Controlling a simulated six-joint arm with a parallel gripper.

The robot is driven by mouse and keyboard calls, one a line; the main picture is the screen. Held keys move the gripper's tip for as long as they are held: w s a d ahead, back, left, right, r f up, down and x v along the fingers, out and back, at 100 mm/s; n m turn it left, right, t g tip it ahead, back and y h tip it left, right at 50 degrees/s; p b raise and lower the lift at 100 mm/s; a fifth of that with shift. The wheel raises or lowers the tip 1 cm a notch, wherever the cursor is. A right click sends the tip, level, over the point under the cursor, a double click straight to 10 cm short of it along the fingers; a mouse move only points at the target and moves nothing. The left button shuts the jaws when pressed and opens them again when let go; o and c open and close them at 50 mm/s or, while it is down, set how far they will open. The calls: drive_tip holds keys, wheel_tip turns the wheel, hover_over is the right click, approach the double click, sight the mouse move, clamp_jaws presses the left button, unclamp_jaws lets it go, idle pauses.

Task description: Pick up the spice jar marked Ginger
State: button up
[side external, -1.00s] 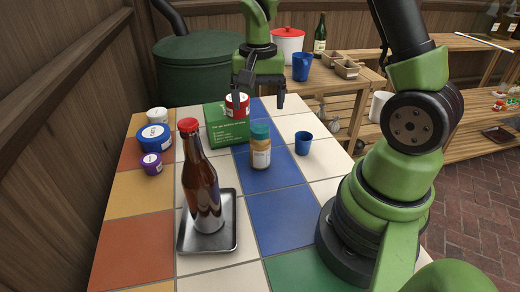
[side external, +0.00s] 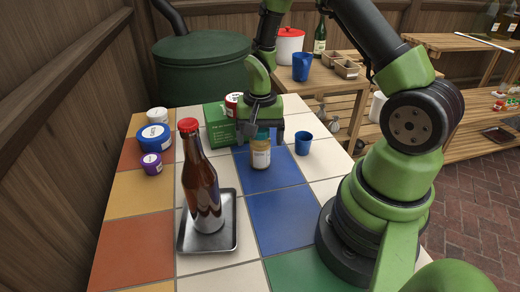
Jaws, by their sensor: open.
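A small spice jar (side external: 261,156) with a pale yellow body, a whitish label and a teal lid stands upright on a blue tile of the table. Its label is too small to read. My gripper (side external: 262,142) is open and comes down over the jar, with one finger on the left and one on the right of its lid. The lid is partly hidden by my gripper. I cannot tell whether the fingers touch the jar.
A brown bottle with a red cap (side external: 201,180) stands on a metal tray (side external: 233,243) at the front left. A blue cup (side external: 303,144) stands close right of the jar. A green box (side external: 217,125) and a red tin (side external: 231,104) are behind. Several lidded tubs, including a blue one (side external: 154,138), stand at left.

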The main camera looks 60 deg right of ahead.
drive_tip(key=c, duration=1.1)
drive_tip(key=shift+o, duration=0.2)
drive_tip(key=shift+r, duration=0.1)
